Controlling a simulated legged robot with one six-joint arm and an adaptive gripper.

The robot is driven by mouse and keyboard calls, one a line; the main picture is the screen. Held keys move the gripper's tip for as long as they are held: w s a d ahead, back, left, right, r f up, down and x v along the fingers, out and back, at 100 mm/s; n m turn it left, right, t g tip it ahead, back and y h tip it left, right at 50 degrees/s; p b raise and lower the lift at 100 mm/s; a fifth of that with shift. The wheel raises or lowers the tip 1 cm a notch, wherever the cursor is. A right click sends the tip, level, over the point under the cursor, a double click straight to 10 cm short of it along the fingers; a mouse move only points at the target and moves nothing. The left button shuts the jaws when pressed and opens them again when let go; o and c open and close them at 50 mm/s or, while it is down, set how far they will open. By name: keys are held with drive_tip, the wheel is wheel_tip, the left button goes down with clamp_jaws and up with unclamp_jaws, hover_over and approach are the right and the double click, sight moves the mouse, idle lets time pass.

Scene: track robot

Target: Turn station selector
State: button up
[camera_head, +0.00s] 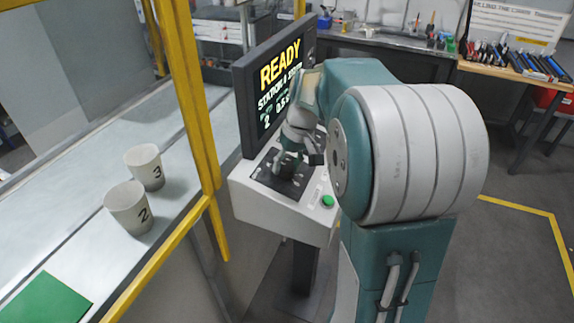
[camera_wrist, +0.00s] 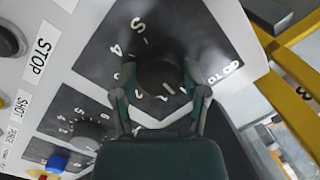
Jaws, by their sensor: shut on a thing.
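The station selector is a black round knob (camera_wrist: 160,78) on a dark dial plate with white numbers, beside a "GO TO" label, in the wrist view. My gripper (camera_wrist: 160,74) is shut on this knob, one finger on each side of it. Part of the dial's numbering is hidden by the fingers and palm. In the head view my gripper (camera_head: 290,165) reaches down onto the dark panel of the white console (camera_head: 285,210); the knob is hidden there. The console's screen (camera_head: 278,88) shows "READY" and a station line below it.
A smaller numbered knob (camera_wrist: 88,134), a blue knob (camera_wrist: 56,162) and a "STOP" label (camera_wrist: 38,58) lie close by on the panel. A green button (camera_head: 327,201) is at the console's front.

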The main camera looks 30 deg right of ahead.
sight(297, 173)
drive_tip(key=shift+f+n, duration=0.1)
drive_tip(key=shift+n, duration=0.5)
drive_tip(key=o, duration=1.2)
drive_tip(key=shift+c, duration=0.2)
drive_tip(key=v, duration=1.2)
drive_tip(key=shift+w, duration=0.15)
drive_tip(key=shift+a, duration=0.15)
